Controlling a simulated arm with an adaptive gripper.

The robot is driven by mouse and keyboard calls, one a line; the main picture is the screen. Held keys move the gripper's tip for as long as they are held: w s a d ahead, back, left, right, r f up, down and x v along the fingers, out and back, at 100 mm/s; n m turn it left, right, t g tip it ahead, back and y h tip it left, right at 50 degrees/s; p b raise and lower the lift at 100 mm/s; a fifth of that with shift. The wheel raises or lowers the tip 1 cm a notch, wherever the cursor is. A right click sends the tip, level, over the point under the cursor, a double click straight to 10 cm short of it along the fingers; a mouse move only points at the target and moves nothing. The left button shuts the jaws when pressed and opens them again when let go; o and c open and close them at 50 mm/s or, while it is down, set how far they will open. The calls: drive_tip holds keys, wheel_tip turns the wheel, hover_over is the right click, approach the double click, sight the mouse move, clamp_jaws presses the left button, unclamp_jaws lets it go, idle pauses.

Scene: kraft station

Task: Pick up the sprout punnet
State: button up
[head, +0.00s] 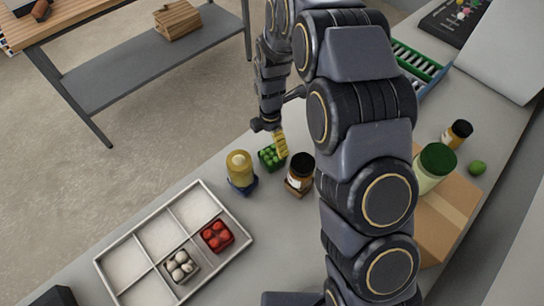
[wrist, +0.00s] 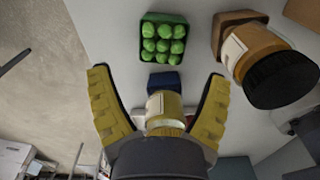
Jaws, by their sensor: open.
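The sprout punnet (head: 268,158), a dark green tray of round green sprouts, stands on the grey bench in the head view. It also shows in the wrist view (wrist: 163,38), at the top, beyond the fingertips. My gripper (head: 280,144) is just beside the punnet in the head view, partly overlapping it. In the wrist view my gripper (wrist: 158,78) has its yellow fingers spread wide with no punnet between them. Whether a finger touches the punnet cannot be told.
A yellow jar (head: 240,168) on a blue base stands left of the punnet. A brown jar with black lid (head: 301,168) stands right of it. A divided white tray (head: 201,188) holds red and white punnets. A cardboard box (head: 450,205) lies at right.

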sight(272, 154)
drive_tip(key=f, duration=0.8)
drive_tip(key=shift+s+d+f, duration=0.1)
drive_tip(key=shift+d+f, duration=0.1)
drive_tip(key=shift+f, duration=0.05)
drive_tip(key=c, duration=0.9)
